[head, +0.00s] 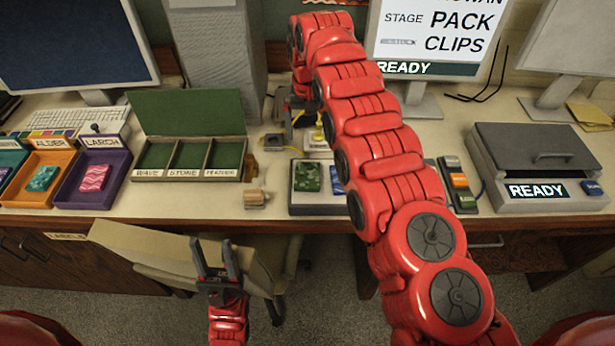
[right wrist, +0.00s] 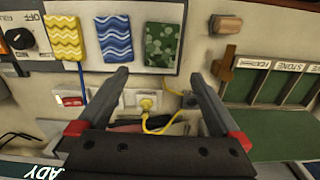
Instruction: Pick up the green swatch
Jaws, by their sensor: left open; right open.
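A green patterned swatch (head: 308,177) lies on a pale panel (head: 300,208) near the table's front edge, left of a blue swatch (head: 336,180). In the right wrist view the green swatch (right wrist: 164,44) is right of the wavy blue swatch (right wrist: 113,40) and a yellow swatch (right wrist: 65,38). My right gripper (right wrist: 160,76) is open and empty, its fingers pointing toward the swatches without touching them. In the head view my right arm hides the yellow swatch. My left gripper (head: 211,243) is open and empty, in front of the table edge.
The orange Alder tray (head: 38,156) holds a teal-green swatch (head: 43,178); the purple Larch tray (head: 105,168) holds a pink one (head: 93,177). An open green box (head: 188,112) has three empty compartments. A grey READY case (head: 540,150) stands right. Yellow cable (right wrist: 150,125) lies between my right fingers.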

